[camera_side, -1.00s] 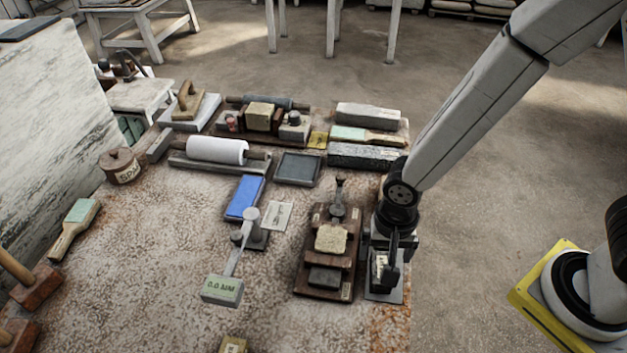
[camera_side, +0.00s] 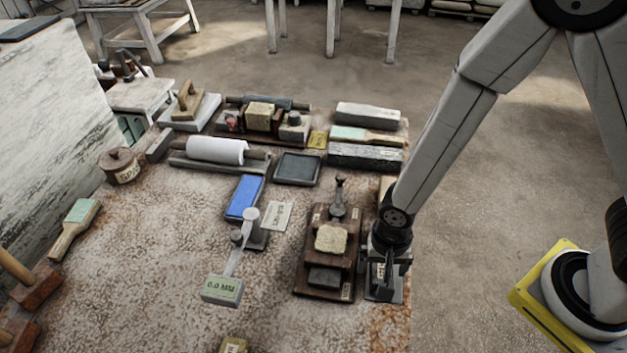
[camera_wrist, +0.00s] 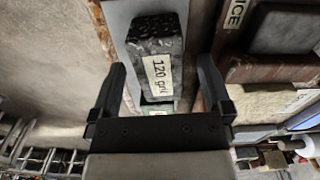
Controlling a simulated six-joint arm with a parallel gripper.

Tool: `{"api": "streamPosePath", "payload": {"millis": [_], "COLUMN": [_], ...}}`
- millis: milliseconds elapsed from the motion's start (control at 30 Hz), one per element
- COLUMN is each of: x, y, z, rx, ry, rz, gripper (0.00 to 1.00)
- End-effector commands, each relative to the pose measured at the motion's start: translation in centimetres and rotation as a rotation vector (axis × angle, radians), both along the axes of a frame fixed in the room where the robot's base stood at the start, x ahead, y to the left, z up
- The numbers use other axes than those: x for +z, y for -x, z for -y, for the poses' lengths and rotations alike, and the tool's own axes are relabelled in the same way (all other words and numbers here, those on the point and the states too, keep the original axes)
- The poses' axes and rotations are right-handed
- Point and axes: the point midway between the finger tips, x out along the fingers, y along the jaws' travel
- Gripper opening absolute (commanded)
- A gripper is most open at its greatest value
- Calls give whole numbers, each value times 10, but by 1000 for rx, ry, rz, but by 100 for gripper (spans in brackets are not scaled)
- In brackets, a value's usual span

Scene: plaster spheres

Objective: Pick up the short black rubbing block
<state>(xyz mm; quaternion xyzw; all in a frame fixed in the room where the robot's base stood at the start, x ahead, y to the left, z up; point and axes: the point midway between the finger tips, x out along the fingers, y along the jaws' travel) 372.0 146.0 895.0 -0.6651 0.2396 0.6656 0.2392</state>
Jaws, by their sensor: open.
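The short black rubbing block (camera_wrist: 152,40) has a rough, pitted surface and a "120 grit" label. In the wrist view it rests on a grey plate (camera_wrist: 120,20), between and beyond my open fingers. My gripper (camera_wrist: 160,68) is open, one finger on each side of the block's line, and holds nothing. I cannot tell how much height is left between fingertips and block. In the side view my gripper (camera_side: 385,268) points down over the plate (camera_side: 382,297) at the table's right edge and mostly hides the block.
A wooden stand (camera_side: 318,290) with a pale sponge-like block (camera_side: 331,239) and a dark block (camera_side: 325,276) is close on the left. A long dark block (camera_side: 365,156) lies behind. Open floor is on the right.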

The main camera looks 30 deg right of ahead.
Motion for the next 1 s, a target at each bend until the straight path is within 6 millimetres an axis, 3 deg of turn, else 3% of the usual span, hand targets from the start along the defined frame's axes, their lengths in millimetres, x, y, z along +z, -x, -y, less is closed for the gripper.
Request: {"api": "streamPosePath", "payload": {"millis": [667,767,1000], "x": [-7,-7,-7], "y": [0,0,0], "z": [0,0,0], "rx": [0,0,0], "ry": [-1,-1,-1], "rz": [1,1,1], "gripper": [100,75,0]}}
